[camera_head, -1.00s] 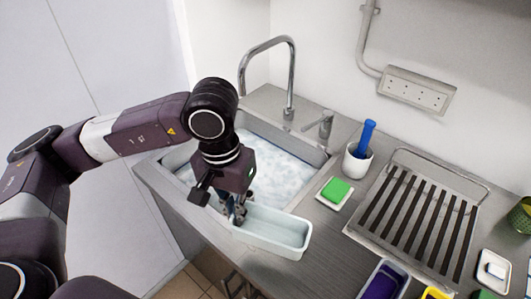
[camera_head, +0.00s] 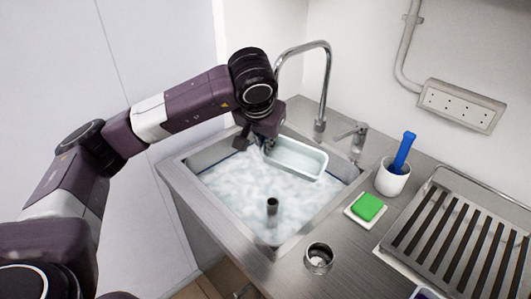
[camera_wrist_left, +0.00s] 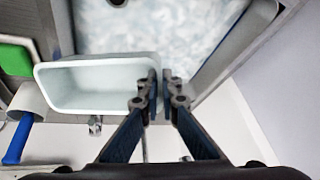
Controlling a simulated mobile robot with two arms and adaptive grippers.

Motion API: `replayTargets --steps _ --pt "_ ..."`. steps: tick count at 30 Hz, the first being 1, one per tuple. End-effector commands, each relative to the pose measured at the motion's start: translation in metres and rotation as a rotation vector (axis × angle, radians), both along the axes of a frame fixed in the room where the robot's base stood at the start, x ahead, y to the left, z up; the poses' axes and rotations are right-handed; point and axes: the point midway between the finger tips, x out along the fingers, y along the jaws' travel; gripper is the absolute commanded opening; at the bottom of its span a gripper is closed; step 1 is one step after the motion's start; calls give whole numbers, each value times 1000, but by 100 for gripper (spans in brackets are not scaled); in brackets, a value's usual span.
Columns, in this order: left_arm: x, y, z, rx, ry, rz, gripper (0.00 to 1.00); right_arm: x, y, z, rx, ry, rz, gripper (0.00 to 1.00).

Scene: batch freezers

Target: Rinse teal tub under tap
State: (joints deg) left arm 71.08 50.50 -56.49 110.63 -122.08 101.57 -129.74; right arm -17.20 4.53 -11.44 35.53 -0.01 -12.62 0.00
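The pale teal tub (camera_head: 296,160) is upright and empty-looking, held over the back of the foamy sink (camera_head: 240,188), close under the tap spout. My left gripper (camera_head: 268,146) is at the tub's left end, partly hidden by its own wrist. In the left wrist view, the fingers (camera_wrist_left: 160,88) are closed on the end wall of the tub (camera_wrist_left: 95,82). The curved tap (camera_head: 322,85) stands behind the sink, its spout end hidden behind my wrist. I see no clear water stream. My right gripper is out of view.
A tap lever (camera_head: 355,133), a white pot (camera_head: 392,178) with a blue-handled tool, and a green sponge (camera_head: 368,206) stand right of the sink. A dark upright pipe (camera_head: 272,207) rises from the foam. A metal ring (camera_head: 319,257) sits on the front counter. A slatted drainer (camera_head: 455,235) lies right.

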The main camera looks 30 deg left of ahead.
Motion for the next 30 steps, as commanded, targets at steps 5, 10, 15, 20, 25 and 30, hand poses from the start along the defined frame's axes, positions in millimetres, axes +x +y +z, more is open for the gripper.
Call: replayTargets --steps 5,10,15,20,25,30 --pt "16 7 -4 -3 1 1 0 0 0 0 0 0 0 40" --pt "32 14 -7 -2 1 1 0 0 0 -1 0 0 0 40" --pt "47 20 -11 -3 2 0 0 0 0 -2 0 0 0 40" --pt "61 27 -14 -2 2 2 0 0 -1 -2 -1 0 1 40" --pt "76 34 -18 -2 2 0 0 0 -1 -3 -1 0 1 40" --pt "91 41 -20 -2 3 1 0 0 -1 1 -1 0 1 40"
